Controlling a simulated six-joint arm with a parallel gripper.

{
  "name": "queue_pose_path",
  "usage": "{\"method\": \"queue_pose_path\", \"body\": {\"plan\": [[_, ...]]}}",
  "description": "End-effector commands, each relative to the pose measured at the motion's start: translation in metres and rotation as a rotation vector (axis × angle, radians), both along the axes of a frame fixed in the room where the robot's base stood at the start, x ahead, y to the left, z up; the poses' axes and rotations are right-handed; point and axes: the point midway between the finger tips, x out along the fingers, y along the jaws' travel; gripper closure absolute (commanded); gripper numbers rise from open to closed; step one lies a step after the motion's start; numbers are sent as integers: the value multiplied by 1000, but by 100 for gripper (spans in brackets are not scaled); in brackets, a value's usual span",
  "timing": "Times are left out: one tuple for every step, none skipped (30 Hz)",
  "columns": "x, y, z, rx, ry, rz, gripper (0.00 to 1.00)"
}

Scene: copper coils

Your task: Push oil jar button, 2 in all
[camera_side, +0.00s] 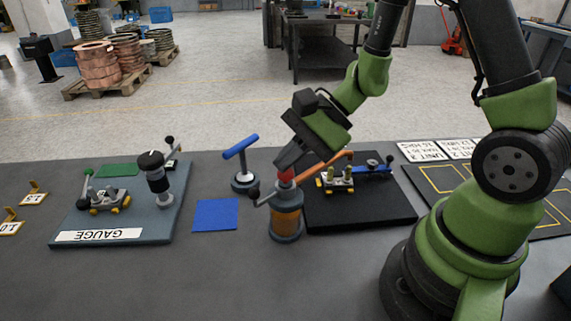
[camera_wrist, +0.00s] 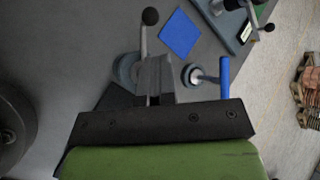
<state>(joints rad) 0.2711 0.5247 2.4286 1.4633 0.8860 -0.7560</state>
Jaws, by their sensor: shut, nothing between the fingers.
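The oil jar (camera_side: 286,216) stands on the table in the side view, with a clear amber body, grey base and red top button (camera_side: 286,176). A black-knobbed lever sticks out to its left. My gripper (camera_side: 284,170) is shut, pointing down with its fingertips right at the red button; they appear to touch it, but I cannot tell if the button is pressed down. In the wrist view, my gripper (camera_wrist: 155,62) covers most of the jar. Only part of the jar's grey rim (camera_wrist: 126,70) and the lever with its black knob show; the button is hidden.
A blue T-handled tool (camera_side: 241,160) stands behind left of the jar. A blue mat (camera_side: 215,215) lies left, beside the gauge board (camera_side: 150,222). A black board (camera_side: 370,214) with a brass-fitted fixture lies right. The table front is clear.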

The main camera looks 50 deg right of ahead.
Motion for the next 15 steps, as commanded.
{"method": "queue_pose_path", "body": {"plan": [[0,0,0,-1,2,1,100],[0,0,0,-1,2,1,100],[0,0,0,-1,2,1,100],[0,0,0,-1,2,1,100],[0,0,0,-2,1,1,100],[0,0,1,-2,0,1,100],[0,0,2,-2,0,1,100],[0,0,3,-2,-1,3,100],[0,0,5,-2,-2,3,100],[0,0,7,-1,-2,2,100],[0,0,9,-1,-3,2,100],[0,0,12,-1,-3,2,100],[0,0,13,-1,-3,2,100],[0,0,15,-1,-3,2,100],[0,0,18,-2,-4,3,100]]}}
